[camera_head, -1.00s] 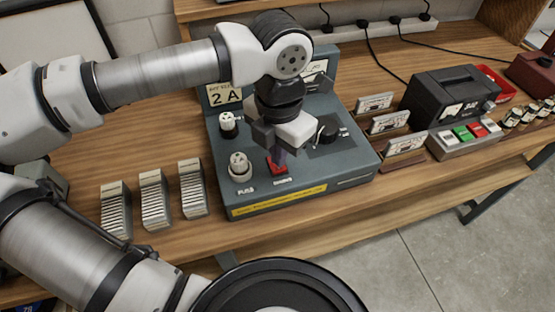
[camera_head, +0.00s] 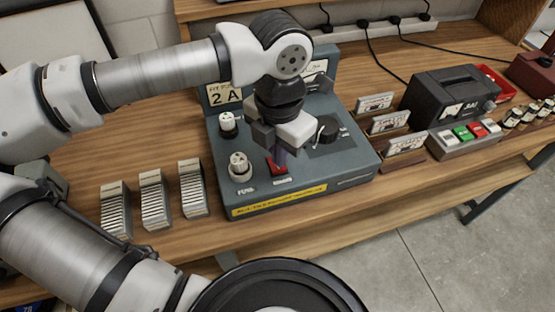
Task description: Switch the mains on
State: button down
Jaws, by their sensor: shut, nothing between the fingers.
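The grey-blue control unit (camera_head: 345,172) stands on the wooden bench. A red switch (camera_head: 279,169) sits near its front edge, above a small white label (camera_head: 283,181). My gripper (camera_head: 279,158) is shut and empty, pointing down at the red switch. Its tip overlaps the switch in the picture; I cannot tell whether it touches. The gripper hides part of the switch and the panel behind it. Whether the switch is on or off cannot be told.
The unit also carries a white fuse holder (camera_head: 240,165), a black knob (camera_head: 327,130) and a "2 A" sign (camera_head: 226,96). Several slotted card stacks (camera_head: 193,188) stand at left. A black meter box (camera_head: 447,97) and a button box (camera_head: 466,139) stand at right.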

jog(key=shift+f+b, duration=0.95)
jog(key=shift+b, duration=0.15)
dwell(0.3)
jog(key=shift+r, duration=0.15)
jog(key=shift+r+p, duration=1.95)
jog(key=shift+r, duration=1.45)
